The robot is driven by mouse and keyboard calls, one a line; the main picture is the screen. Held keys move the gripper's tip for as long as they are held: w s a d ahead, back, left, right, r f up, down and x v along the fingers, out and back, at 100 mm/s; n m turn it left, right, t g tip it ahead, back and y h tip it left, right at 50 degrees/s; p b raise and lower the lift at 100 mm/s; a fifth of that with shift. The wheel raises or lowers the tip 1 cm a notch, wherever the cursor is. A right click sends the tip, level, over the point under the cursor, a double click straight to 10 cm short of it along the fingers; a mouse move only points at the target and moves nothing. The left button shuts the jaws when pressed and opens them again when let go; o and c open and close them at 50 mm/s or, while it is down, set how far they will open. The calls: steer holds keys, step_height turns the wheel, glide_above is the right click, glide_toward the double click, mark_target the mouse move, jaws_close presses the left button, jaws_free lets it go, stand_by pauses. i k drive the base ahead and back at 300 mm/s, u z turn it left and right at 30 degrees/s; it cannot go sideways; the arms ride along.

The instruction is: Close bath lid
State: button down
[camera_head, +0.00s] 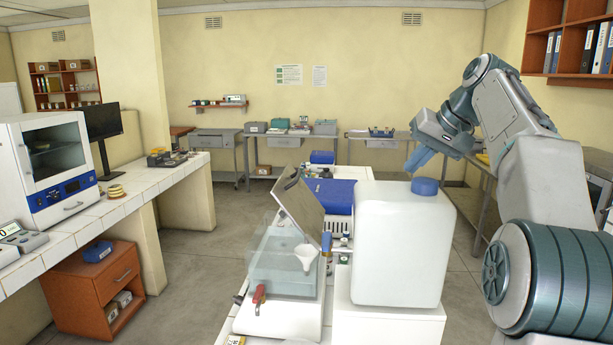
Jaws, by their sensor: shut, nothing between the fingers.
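The water bath (285,262) is a see-through tank on a white base, on the bench in the middle of the view. Its lid (299,205) is a grey-brown panel that stands raised and tilted over the right side of the tank. My gripper (413,167) has blue fingers that look shut and empty. It appears in the picture above the blue cap of the white canister, to the right of the lid and apart from it.
A large white canister (398,250) with a blue cap (424,186) stands right of the bath. A white funnel (306,255), small bottles (326,245) and a red-handled item (259,295) are close to the tank. A blue box (337,196) is behind. Floor (200,270) at left is clear.

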mark_target(290, 190)
steer(key=u, duration=2.95)
steer(key=i, duration=0.25)
steer(key=z, duration=2.75)
steer(key=i, duration=0.5)
steer(key=z, duration=0.05)
